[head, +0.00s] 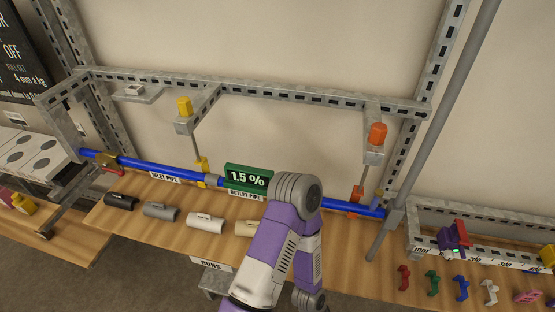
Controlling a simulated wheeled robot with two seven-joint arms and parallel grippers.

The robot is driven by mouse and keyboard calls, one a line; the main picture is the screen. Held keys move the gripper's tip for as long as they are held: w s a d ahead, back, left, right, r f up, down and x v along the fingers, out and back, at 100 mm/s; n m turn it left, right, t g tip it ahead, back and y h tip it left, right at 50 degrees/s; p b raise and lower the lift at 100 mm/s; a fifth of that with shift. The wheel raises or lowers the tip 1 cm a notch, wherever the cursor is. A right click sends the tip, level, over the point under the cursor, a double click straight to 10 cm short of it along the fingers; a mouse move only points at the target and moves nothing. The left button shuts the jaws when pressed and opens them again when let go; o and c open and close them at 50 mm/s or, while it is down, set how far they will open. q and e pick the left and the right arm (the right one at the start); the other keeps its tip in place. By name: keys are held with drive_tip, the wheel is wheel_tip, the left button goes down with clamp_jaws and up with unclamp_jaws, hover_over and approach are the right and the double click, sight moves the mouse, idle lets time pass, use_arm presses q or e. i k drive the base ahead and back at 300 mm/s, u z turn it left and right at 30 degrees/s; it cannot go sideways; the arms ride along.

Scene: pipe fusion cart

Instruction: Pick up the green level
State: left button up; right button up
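The green level (248,177) is a green block reading "1.5 %". It sits at the blue pipe (150,168), near the middle of the view, just above the label "OUTLET PIPE". Its right end is close to one of my purple and white arms, which rises from the bottom edge and bends in front of the pipe. I cannot tell whether the arm touches it. Neither gripper shows in this view.
A perforated metal frame (290,92) spans above the pipe, with yellow (184,107) and orange (377,133) knobs. Several short couplings (161,211) lie on the wooden shelf (125,228). Small coloured clips (461,287) lie at right, below a purple item (455,234).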

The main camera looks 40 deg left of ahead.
sight(254, 180)
drive_tip(key=u, duration=1.85)
